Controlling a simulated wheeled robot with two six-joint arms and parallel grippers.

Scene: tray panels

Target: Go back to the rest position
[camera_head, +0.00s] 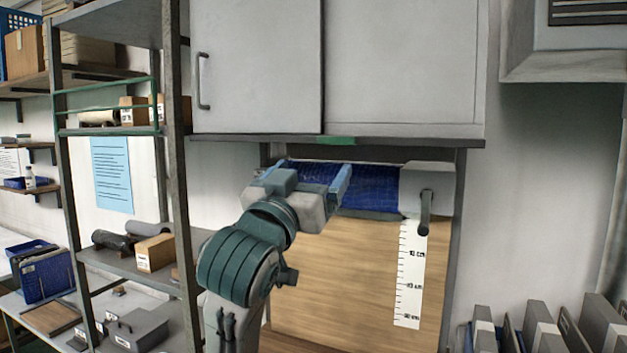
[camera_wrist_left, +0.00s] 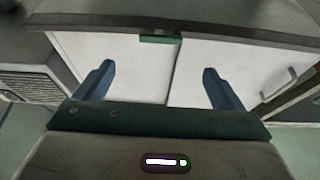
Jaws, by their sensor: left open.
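My left gripper (camera_head: 341,186) is raised in front of the opening below the grey wall cabinet, its arm coming up from the lower middle. In the left wrist view the two blue fingers (camera_wrist_left: 156,84) stand wide apart with nothing between them. Beyond them are the cabinet's pale doors (camera_wrist_left: 125,68) and a small green tag (camera_wrist_left: 157,39). In the head view a dark blue rolled blind or cloth (camera_head: 372,188) lies behind the gripper, partly hidden by it. My right gripper does not show in either view.
A grey box with a crank handle (camera_head: 426,205) is right of the blue roll, above a white scale strip (camera_head: 408,275). A metal shelf rack (camera_head: 172,120) stands close on the left. Grey upright panels (camera_head: 540,325) stand at the lower right. The cabinet (camera_head: 400,65) overhangs the gripper.

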